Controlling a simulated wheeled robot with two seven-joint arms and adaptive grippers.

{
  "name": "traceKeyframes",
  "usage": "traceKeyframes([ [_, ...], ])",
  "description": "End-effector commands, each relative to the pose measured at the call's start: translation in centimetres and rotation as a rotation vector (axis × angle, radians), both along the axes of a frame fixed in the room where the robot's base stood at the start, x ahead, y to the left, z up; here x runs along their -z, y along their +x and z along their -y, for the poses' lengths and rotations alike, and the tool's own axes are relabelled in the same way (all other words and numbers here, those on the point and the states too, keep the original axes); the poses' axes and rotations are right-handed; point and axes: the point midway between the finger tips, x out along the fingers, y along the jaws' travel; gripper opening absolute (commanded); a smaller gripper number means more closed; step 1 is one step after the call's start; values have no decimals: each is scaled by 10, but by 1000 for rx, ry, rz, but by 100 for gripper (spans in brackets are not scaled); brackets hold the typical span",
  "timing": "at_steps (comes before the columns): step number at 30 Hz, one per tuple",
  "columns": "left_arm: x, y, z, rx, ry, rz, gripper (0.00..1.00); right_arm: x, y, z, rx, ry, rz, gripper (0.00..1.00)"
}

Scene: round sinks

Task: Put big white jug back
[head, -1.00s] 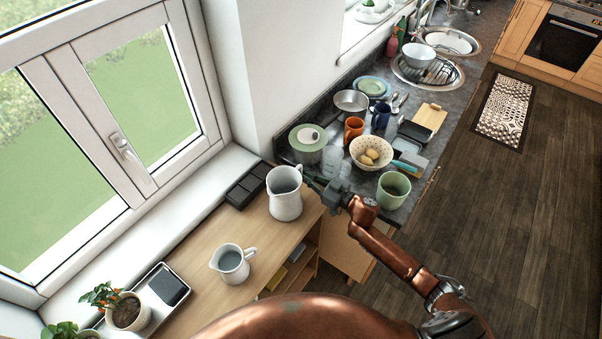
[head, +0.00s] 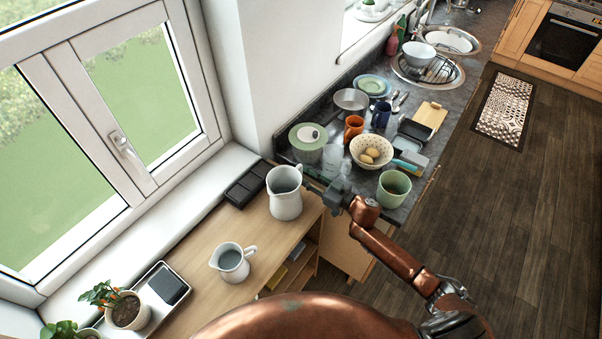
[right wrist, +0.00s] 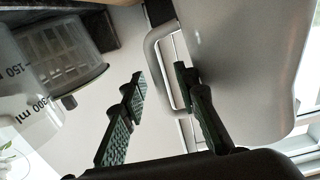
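The big white jug (head: 285,200) stands upright on the wooden cabinet top, near its right end. Its handle is on the right side, toward my right gripper (head: 315,189). In the right wrist view the jug (right wrist: 245,60) fills the right side, with its handle (right wrist: 158,65) at upper middle. My right gripper (right wrist: 160,85) is open, its two dark ribbed fingers apart with the handle showing between the tips. I cannot tell whether either finger touches it. My left gripper is in neither view.
A smaller white jug (head: 231,262) stands left of the big jug. A black tray (head: 247,184) lies behind it by the window. The dark counter carries a spotted bowl (head: 371,150) and a green cup (head: 393,188). A clear measuring cup (right wrist: 60,60) shows in the wrist view.

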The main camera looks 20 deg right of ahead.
Motion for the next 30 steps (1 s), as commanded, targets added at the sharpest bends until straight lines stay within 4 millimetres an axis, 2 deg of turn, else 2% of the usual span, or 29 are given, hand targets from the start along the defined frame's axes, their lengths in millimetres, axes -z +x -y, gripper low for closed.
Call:
traceKeyframes([
  [12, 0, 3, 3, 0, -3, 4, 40, 0, -64, 49, 0, 1, -2, 28],
  [16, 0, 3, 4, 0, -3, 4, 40, 0, -79, 61, 1, 0, 0, 28],
  [21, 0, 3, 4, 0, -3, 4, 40, -1, -89, 68, -1, 2, 1, 28],
  [30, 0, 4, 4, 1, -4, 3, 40, -1, -90, 70, 10, 2, 0, 28],
])
